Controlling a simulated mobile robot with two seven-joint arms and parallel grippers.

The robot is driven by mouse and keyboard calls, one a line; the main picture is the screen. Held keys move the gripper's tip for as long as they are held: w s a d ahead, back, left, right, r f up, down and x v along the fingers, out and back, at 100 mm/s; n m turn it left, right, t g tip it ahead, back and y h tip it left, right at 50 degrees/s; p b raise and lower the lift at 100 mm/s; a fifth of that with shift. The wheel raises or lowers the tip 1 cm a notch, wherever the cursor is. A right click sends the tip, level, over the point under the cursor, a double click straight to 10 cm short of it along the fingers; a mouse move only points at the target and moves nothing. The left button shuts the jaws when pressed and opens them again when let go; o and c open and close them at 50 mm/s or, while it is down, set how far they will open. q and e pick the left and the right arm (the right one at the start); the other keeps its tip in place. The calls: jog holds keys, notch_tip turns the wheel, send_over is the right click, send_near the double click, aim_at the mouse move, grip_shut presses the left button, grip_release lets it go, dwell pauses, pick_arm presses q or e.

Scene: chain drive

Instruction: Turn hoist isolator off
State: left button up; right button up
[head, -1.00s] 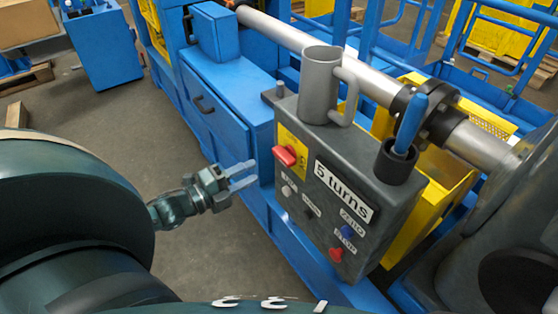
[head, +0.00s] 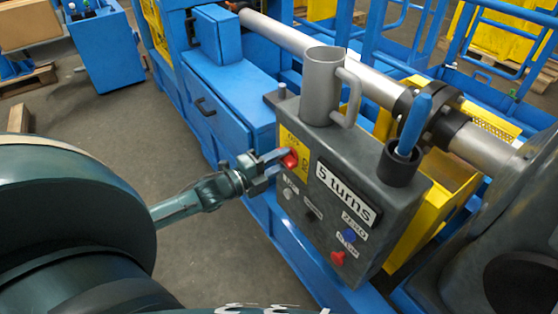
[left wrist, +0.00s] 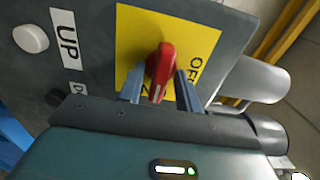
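The hoist isolator is a red rotary handle (head: 289,159) on a yellow plate, at the upper left of the grey control box (head: 385,215). It also shows in the left wrist view (left wrist: 160,67), with part of the word "OFF" on the plate to its right. My left gripper (head: 277,162) is at the handle. In the left wrist view its two fingers (left wrist: 158,88) stand one on each side of the handle, with small gaps showing, so it looks open around it. My right gripper is not in view.
The box carries a "5 turns" label (head: 343,194), a white button (head: 288,194), a blue button (head: 349,235) and a red button (head: 337,258). A grey mug (head: 320,88) and a cup with a blue-handled tool (head: 414,125) stand on top. A blue cabinet (head: 225,105) is left.

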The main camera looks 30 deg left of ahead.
pick_arm(q)
grip_shut()
